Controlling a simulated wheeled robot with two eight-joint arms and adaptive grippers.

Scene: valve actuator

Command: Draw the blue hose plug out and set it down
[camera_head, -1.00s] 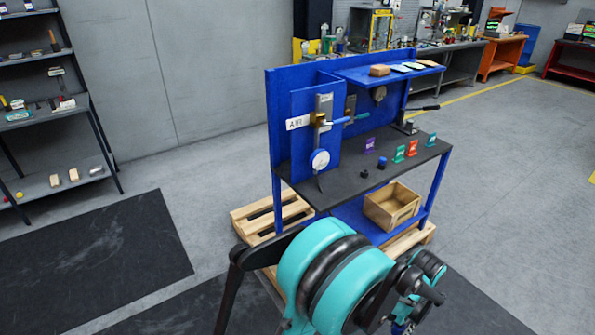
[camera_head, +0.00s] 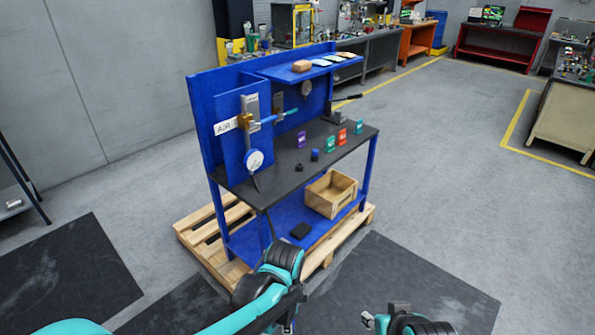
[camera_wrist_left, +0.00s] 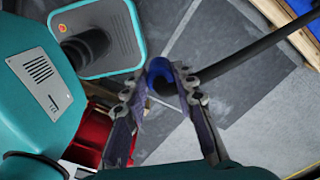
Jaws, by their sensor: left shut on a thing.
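My left gripper (camera_wrist_left: 163,80) is shut on the blue hose plug (camera_wrist_left: 158,68) in the left wrist view. A dark hose (camera_wrist_left: 240,57) runs from the plug to the upper right. In the head view my left arm reaches in at the bottom, in front of the bench, and its fingertips and the plug cannot be made out. The valve panel (camera_head: 228,158) on the bench carries a brass fitting (camera_head: 244,121), a blue handle and a white round gauge (camera_head: 254,160). Part of my right gripper (camera_head: 385,319) shows at the bottom edge; its fingers are unclear.
The dark bench top (camera_head: 285,178) holds several coloured tags, a small blue cylinder (camera_head: 315,155) and small black parts. Its front middle is bare. A wooden crate (camera_head: 331,194) stands on the lower shelf, above a pallet (camera_head: 200,227). Open floor lies to the right.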

